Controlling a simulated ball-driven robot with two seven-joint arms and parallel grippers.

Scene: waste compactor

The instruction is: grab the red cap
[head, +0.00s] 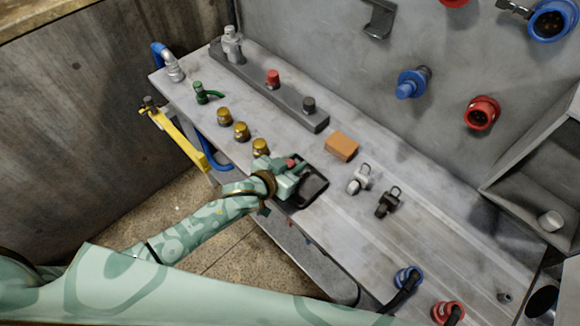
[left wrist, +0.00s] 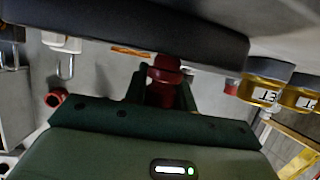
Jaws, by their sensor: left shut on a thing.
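My left gripper (head: 293,177) is over the dark recessed tray (head: 314,188) in the worktop. It is shut on a small red cap (head: 290,163), whose top shows between the fingers. In the left wrist view the red cap (left wrist: 165,75) sits between the dark fingers of the gripper (left wrist: 162,92). The fingers hide its sides, and I cannot tell whether it touches the tray. Another red-topped piece (head: 273,77) stands on the grey bar at the back. My right gripper is not in view.
Several yellow knobs (head: 241,131) stand left of the gripper. An orange-brown block (head: 341,146), a white padlock-like piece (head: 359,179) and a black one (head: 388,202) lie to the right. The grey bar (head: 300,112) runs behind. The worktop's right part is mostly clear.

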